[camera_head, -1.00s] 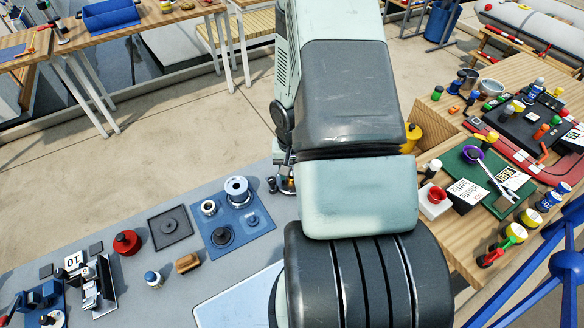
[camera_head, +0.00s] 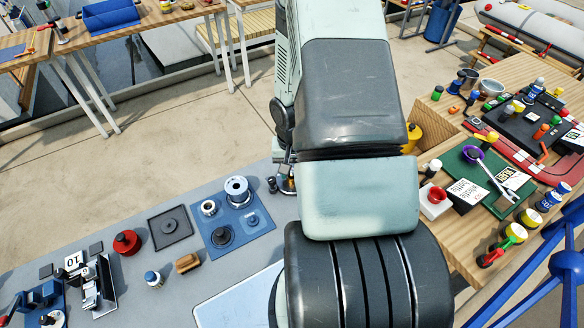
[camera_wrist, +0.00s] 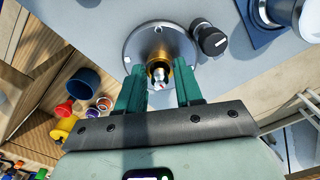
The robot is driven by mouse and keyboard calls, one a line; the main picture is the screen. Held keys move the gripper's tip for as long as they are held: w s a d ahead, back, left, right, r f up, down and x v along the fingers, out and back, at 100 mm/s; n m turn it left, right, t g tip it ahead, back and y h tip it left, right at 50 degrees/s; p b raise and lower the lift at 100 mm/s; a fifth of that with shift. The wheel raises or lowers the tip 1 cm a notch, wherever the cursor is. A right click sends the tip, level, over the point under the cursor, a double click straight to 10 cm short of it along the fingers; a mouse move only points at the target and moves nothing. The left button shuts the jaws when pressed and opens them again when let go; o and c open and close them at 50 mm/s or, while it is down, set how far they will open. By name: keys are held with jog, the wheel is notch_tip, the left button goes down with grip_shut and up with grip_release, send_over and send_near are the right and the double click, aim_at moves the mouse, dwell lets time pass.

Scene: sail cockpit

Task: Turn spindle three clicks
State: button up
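In the wrist view, the spindle (camera_wrist: 159,73) is a small shiny post with a brass-coloured collar. It stands at the middle of a round grey metal flange (camera_wrist: 142,42) with bolt holes. My gripper (camera_wrist: 158,68) has its two green fingers on either side of the spindle, with a gap visible between them and the post. The gripper looks open and holds nothing. In the head view my arm hides the gripper and most of the spindle.
A black knob (camera_wrist: 210,40) stands close to the flange's right edge. A blue plate (camera_wrist: 262,30) with metal parts lies further right. A dark blue cup (camera_wrist: 84,84) and several coloured pieces are on the left, lower down. The grey bench top (camera_head: 120,205) has bare room.

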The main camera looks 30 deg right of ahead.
jog(key=shift+r, duration=0.25)
dwell(0.5)
jog(key=shift+c, duration=0.2)
jog(key=c, duration=0.5)
jog(key=o, duration=0.6)
jog(key=shift+c, duration=0.2)
jog(key=shift+r, duration=0.25)
